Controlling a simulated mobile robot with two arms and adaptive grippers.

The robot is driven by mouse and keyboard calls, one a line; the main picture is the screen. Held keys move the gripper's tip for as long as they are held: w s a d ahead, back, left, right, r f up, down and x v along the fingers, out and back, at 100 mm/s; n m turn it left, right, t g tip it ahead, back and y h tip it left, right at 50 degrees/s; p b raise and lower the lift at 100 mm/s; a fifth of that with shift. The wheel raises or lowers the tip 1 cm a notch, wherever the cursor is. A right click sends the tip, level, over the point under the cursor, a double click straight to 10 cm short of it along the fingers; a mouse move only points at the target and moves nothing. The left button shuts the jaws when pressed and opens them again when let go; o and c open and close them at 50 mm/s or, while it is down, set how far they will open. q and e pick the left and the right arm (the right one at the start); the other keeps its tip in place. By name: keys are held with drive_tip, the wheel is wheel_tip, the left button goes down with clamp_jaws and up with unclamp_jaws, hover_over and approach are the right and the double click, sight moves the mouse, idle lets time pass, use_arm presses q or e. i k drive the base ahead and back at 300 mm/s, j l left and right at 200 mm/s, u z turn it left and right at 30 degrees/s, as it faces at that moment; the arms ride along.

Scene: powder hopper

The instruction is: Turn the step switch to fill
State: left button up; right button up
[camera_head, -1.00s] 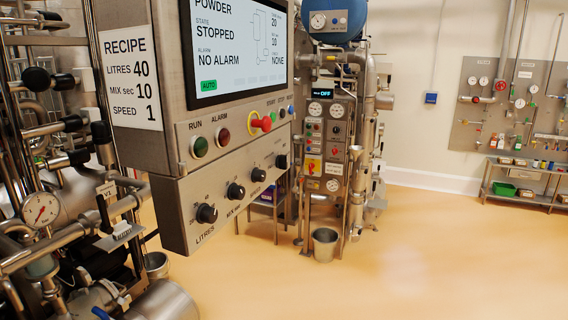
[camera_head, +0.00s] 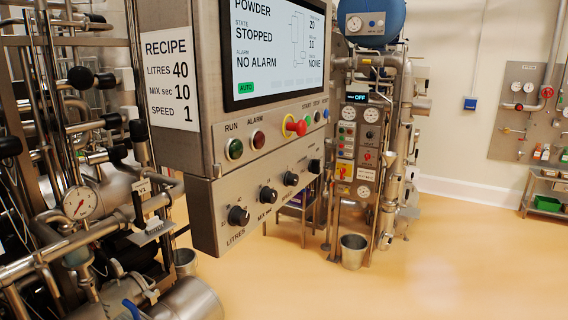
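The control cabinet (camera_head: 206,206) hangs at the middle left with a row of several black knobs on its lower front. The nearest knob (camera_head: 238,216) is labelled LITRES and the second knob (camera_head: 268,195) MIX. The third knob (camera_head: 291,179) and the far-end knob (camera_head: 315,166) have labels too small to read. I cannot tell for sure which is the step switch or where it points. The screen (camera_head: 275,45) reads POWDER, STOPPED, NO ALARM, with a green AUTO tag. Neither gripper is in view.
A recipe sign (camera_head: 172,84) reads litres 40, mix 10, speed 1. Above the knobs are a green lamp (camera_head: 235,149), a red lamp (camera_head: 258,139) and a red button (camera_head: 298,127). Pipes and a gauge (camera_head: 80,202) crowd the left. A bucket (camera_head: 352,251) stands beyond; the right floor is clear.

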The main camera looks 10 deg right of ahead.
sight(314, 166)
drive_tip(key=i+l+u, duration=0.3)
drive_tip(key=l, duration=0.3)
drive_tip(key=l+u, duration=0.3)
drive_tip(key=l, duration=0.25)
drive_tip(key=l+u, duration=0.3)
drive_tip(key=l, duration=0.35)
